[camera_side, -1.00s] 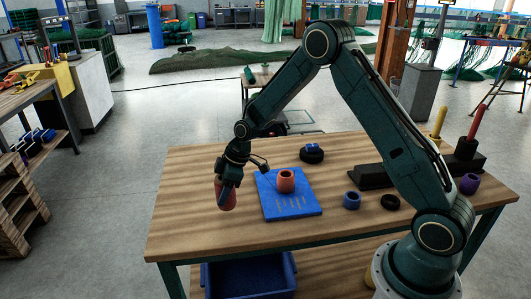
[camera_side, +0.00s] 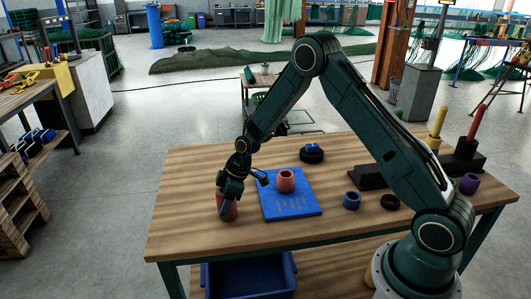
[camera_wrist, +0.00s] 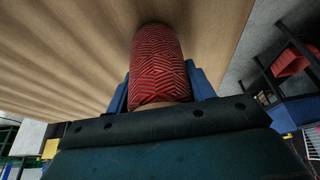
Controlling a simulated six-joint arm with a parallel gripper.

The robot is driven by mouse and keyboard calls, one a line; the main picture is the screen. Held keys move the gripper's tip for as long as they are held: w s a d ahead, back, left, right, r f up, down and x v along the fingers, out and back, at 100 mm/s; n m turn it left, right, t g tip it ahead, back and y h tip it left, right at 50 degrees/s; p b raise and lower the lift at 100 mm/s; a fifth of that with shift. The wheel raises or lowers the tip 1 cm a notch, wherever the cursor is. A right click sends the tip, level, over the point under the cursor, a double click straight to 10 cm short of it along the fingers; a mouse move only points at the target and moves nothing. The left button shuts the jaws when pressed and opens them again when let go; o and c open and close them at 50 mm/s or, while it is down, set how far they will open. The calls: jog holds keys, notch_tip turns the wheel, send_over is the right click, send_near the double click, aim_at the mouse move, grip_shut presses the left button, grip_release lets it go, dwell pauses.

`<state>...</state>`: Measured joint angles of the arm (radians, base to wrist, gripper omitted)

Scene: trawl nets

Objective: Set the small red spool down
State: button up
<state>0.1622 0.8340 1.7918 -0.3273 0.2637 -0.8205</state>
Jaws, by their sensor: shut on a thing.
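My gripper (camera_side: 227,203) is over the left part of the wooden table, pointing down. It is shut on the small red spool (camera_side: 230,212), which is upright and low at the tabletop. In the side view I cannot tell whether its base touches the wood. In the wrist view the red spool (camera_wrist: 158,65) shows a zigzag thread pattern between the two blue fingers, with the table behind it.
A blue ring (camera_side: 351,200), a black ring (camera_side: 390,202) and a purple ring (camera_side: 469,183) stand further right. Bare wood (camera_side: 190,180) lies left and behind.

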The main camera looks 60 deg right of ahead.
jog(key=shift+f, duration=0.15)
jog(key=o, duration=1)
jog(key=v, duration=1.2)
jog(key=shift+r, duration=0.3)
